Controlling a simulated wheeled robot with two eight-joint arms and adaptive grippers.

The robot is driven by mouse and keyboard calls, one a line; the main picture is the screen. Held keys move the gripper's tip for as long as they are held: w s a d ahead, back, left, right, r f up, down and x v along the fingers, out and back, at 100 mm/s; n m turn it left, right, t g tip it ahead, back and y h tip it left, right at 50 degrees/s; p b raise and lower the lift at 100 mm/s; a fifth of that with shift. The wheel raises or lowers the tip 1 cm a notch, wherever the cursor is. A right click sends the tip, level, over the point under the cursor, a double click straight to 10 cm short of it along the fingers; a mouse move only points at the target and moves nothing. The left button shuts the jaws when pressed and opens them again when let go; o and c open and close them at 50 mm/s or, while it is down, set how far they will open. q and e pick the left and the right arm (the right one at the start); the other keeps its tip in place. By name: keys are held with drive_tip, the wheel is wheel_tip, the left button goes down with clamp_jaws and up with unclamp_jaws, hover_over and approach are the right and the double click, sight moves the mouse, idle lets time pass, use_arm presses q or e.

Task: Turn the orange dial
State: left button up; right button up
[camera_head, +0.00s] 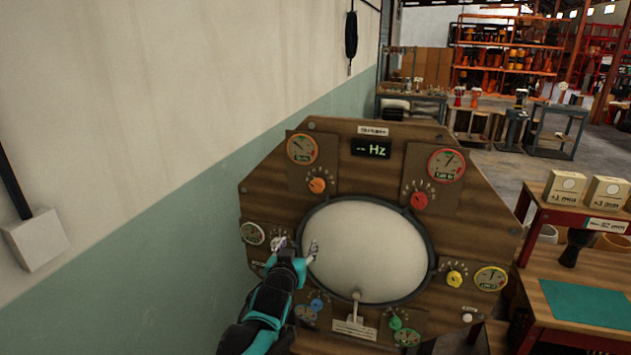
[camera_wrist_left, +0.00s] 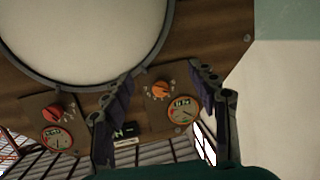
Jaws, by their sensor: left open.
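The orange dial (camera_head: 317,185) sits on the upper left of a wooden panel (camera_head: 455,240), below a round gauge (camera_head: 302,148). My left gripper (camera_head: 296,245) is open and empty in front of the panel's left side, lower in the picture than the orange dial and apart from it. In the left wrist view, which is upside down, the orange dial (camera_wrist_left: 160,90) shows between the two spread fingers of my left gripper (camera_wrist_left: 164,76). My right gripper is not in view.
A large pale drumhead (camera_head: 367,250) fills the panel's middle. A red dial (camera_head: 419,200), a yellow dial (camera_head: 454,278), a blue dial (camera_head: 317,304) and a green dial (camera_head: 395,323) surround it. A wall (camera_head: 150,150) stands close at left. A table with boxes (camera_head: 565,187) is at right.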

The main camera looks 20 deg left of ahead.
sight(316, 189)
use_arm(q)
drive_tip(key=shift+w+a+r+m+t+h+p, duration=0.1)
drive_tip(key=shift+w+r+m+t+h+p, duration=0.75)
drive_tip(key=shift+w, duration=2.3)
drive_tip(key=shift+w+r+n+t+h+p, duration=0.1)
drive_tip(key=shift+w+r+n+t+p, duration=0.2)
drive_tip(key=shift+w+r+t, duration=2)
drive_tip(key=shift+w+a+r+m+t+h+p, duration=0.15)
drive_tip(key=shift+w+m+t+h+p, duration=0.4)
drive_tip(key=shift+w, duration=3.4)
drive_tip(key=shift+d, duration=0.1)
drive_tip(key=c, duration=1.1)
